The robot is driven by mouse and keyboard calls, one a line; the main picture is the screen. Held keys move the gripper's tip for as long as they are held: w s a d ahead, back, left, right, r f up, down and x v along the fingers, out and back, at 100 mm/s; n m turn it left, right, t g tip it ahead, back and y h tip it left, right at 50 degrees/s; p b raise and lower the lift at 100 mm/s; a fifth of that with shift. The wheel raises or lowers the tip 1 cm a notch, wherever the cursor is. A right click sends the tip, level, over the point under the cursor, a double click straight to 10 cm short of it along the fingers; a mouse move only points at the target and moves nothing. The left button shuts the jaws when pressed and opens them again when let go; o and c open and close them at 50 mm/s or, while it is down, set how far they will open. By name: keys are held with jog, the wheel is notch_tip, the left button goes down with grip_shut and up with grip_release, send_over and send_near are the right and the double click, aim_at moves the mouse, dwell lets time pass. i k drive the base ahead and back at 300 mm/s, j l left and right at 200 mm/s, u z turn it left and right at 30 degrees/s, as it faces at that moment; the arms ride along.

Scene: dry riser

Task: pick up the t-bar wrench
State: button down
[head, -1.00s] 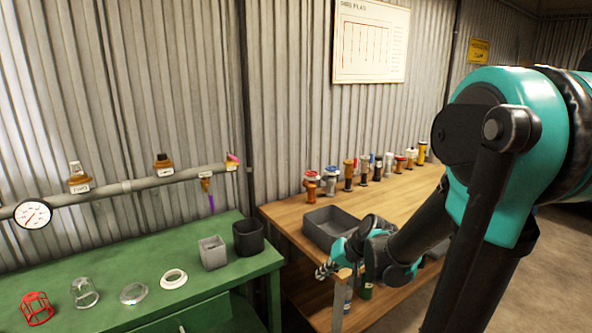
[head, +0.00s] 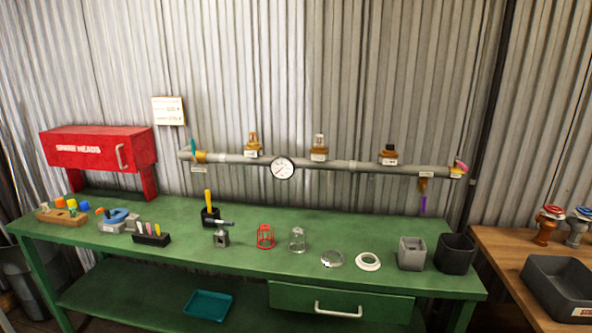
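A small tool with a dark crossbar (head: 222,222) stands upright in a grey block (head: 221,240) on the green bench (head: 150,240), left of the bench's middle. It looks like the t-bar wrench, but it is too small to be sure. A yellow-handled tool (head: 208,198) stands in a black holder (head: 211,217) just behind it. My gripper is not in view now.
A red cage (head: 265,237), a clear cup (head: 298,239), a white ring (head: 367,261) and grey and black bins lie to the right. A blue-handled tool (head: 116,216) and a black rack (head: 152,235) lie left. A pipe (head: 337,164) with a gauge runs behind.

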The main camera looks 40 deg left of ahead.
aim_at(221, 234)
jog(key=u, duration=1.85)
